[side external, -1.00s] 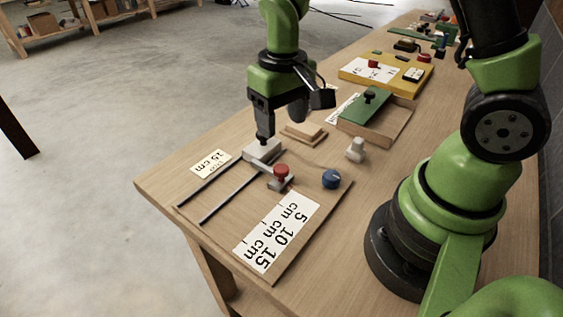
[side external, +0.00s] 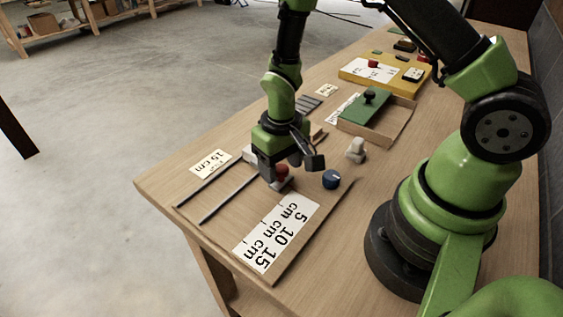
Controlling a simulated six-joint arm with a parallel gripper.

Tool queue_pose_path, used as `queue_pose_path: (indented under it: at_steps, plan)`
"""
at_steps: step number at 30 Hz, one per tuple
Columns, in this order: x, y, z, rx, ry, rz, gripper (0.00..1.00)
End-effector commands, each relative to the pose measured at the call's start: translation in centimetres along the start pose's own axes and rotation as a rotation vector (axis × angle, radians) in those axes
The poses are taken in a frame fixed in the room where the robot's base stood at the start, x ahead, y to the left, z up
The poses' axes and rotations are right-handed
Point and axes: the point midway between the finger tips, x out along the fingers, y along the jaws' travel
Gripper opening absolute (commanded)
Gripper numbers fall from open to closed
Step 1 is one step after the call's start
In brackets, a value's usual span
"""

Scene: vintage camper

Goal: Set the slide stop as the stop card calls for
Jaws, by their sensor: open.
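The stop card (side external: 210,163) reads "15 cm" and lies at the left of the board. The slide stop sits at the far end of two dark rails (side external: 228,199); its pale block (side external: 249,154) is partly hidden by my gripper. Its red knob (side external: 282,171) shows at the fingers. My gripper (side external: 276,180) is open, pointing down, low at the red knob; I cannot tell whether it touches it. The scale card (side external: 276,232) reads 5, 10 and 15 cm, with 15 toward the near end. The stop is near the 5 cm end.
A blue knob (side external: 331,179) and a pale grey fitting (side external: 356,150) stand right of the stop. Behind are a wooden box with a green lid (side external: 362,108) and a yellow board (side external: 352,78). The rails' near part is clear.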

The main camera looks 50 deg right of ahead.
Motion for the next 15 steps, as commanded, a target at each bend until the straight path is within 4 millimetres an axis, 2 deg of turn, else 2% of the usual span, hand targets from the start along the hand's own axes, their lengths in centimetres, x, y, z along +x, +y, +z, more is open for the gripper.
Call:
queue_pose_path:
  at_steps: [3, 11, 15]
  plan:
    - [-0.02, 0.0, 0.0, 0.0, 0.0, 0.0, 0.59]
    - [-0.04, 0.0, 0.0, 0.0, 0.0, 0.0, 0.0]
    - [-0.04, -0.25, 0.04, -0.002, 0.0, 0.0, 0.0]
